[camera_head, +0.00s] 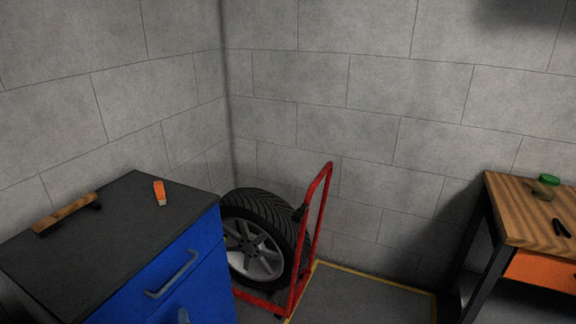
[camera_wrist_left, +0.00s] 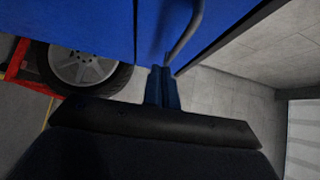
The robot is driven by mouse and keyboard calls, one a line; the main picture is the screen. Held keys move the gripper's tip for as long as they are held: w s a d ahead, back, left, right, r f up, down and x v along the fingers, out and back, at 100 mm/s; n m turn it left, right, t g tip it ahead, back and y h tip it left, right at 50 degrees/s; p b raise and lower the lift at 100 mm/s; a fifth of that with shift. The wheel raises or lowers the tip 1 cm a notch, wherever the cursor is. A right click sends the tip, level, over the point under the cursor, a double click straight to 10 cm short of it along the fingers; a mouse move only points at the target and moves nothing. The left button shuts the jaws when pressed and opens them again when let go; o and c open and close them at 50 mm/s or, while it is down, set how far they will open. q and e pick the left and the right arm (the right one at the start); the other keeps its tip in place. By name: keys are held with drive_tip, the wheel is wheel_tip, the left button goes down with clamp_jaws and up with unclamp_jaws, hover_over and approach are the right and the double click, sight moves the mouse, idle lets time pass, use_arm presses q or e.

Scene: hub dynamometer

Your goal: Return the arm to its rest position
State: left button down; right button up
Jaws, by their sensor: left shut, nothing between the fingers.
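My right gripper is in neither view.
On the cabinet's dark top lie an orange-handled item (camera_head: 160,192) and a wooden-backed brush or block (camera_head: 66,213). A red hand truck (camera_head: 318,215) with a wheel (camera_head: 262,225) stands right of the cabinet. A wooden workbench (camera_head: 520,215) is at right. Floor between is clear.

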use_arm(q)
drive_tip(key=s+f+n+g+h, duration=0.2)
drive_tip(key=s+f+n+g, duration=0.5)
drive_tip(key=f+n+g, duration=0.15)
drive_tip(key=s+d+f+n+g+h+p, duration=0.1)
drive_tip(key=s+d+g+h, duration=0.4)
drive_tip(key=s+d, duration=1.2)
drive_tip(key=shift+s+h, duration=0.35)
drive_tip(key=shift+h, duration=1.05)
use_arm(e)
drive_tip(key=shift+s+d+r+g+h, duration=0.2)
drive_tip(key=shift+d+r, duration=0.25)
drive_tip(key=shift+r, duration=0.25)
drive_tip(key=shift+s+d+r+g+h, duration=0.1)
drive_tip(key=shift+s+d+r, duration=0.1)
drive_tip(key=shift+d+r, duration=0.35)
use_arm(q)
drive_tip(key=shift+d, duration=0.1)
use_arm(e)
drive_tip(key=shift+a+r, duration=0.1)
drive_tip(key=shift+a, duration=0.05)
